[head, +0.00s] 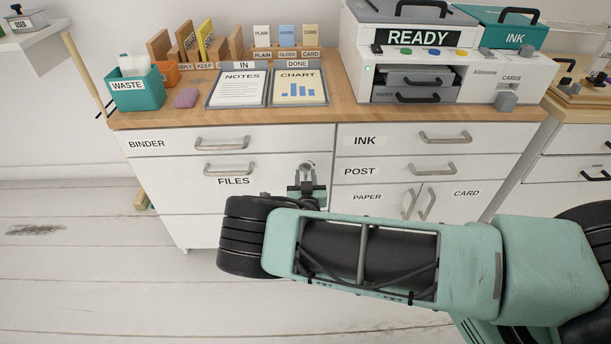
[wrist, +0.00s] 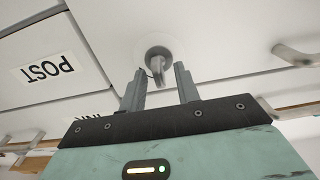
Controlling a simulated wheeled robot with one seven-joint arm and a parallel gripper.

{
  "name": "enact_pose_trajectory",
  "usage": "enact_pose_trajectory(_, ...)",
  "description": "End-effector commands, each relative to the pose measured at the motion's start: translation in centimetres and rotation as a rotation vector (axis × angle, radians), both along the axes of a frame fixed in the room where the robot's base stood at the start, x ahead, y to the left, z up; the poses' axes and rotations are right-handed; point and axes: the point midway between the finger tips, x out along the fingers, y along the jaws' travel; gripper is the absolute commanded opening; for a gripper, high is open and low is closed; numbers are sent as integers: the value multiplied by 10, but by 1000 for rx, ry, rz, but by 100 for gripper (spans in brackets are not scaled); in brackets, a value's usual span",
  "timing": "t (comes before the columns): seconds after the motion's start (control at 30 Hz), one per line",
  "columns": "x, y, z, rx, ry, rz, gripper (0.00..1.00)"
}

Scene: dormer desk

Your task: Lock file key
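The files drawer (head: 222,197) is the white drawer front labelled FILES, and its front sits flush with the cabinet. A round metal lock with a key (head: 308,165) is at its right side. In the wrist view the key (wrist: 157,66) sticks out of the round lock plate, between and just beyond the two fingertips. My gripper (head: 307,187) is at the drawer front by the lock. In the wrist view my gripper (wrist: 159,80) has its fingers apart, with a gap on both sides of the key. Whether either finger touches the key is not clear.
The files drawer handle (head: 222,169) projects left of the lock, and the binder handle (head: 222,143) is above it. The ink handle (head: 445,137) and post handle (head: 438,167) are to the right. The desktop (head: 350,112) above holds boards, bins and a printer (head: 450,55).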

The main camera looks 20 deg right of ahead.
Motion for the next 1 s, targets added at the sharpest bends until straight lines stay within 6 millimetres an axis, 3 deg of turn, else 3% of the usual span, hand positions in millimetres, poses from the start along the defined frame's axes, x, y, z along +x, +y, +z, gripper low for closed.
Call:
enact_pose_trajectory(0.13, 10, -3, 0, 0, 0, 0, 32)
enact_pose_trajectory(0.43, 11, -3, 0, -1, 1, 0, 32)
enact_pose_trajectory(0.57, 11, -3, 0, -1, 1, 0, 0)
enact_pose_trajectory(1.0, 11, -3, 0, 50, -11, -1, 0)
